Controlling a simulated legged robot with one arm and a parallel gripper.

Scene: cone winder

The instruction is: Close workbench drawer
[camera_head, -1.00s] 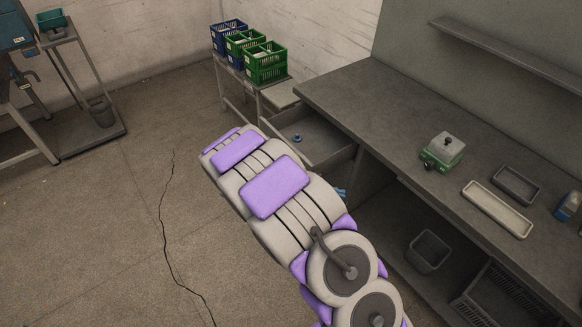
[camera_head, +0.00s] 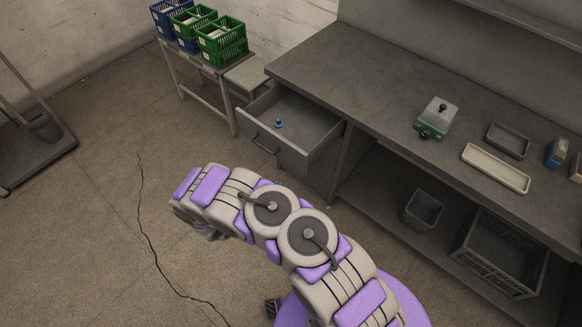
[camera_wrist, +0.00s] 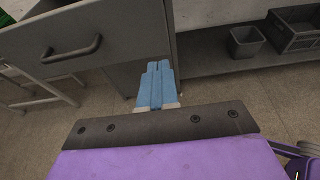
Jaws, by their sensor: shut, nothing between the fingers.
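The workbench drawer (camera_head: 290,125) stands pulled out at the left end of the workbench (camera_head: 380,80). A small blue object (camera_head: 278,123) lies inside it. In the wrist view the drawer front (camera_wrist: 50,45) fills the upper left, with its dark bar handle (camera_wrist: 72,50). My gripper (camera_wrist: 158,68) has blue fingers that are together and empty. In the head view my arm mostly hides the gripper.
A stand with blue and green crates (camera_head: 222,40) is left of the drawer. A green-based device (camera_head: 436,118) and trays (camera_head: 496,168) lie on the bench. A bin (camera_head: 422,210) and a dark crate (camera_head: 498,252) sit on the lower shelf.

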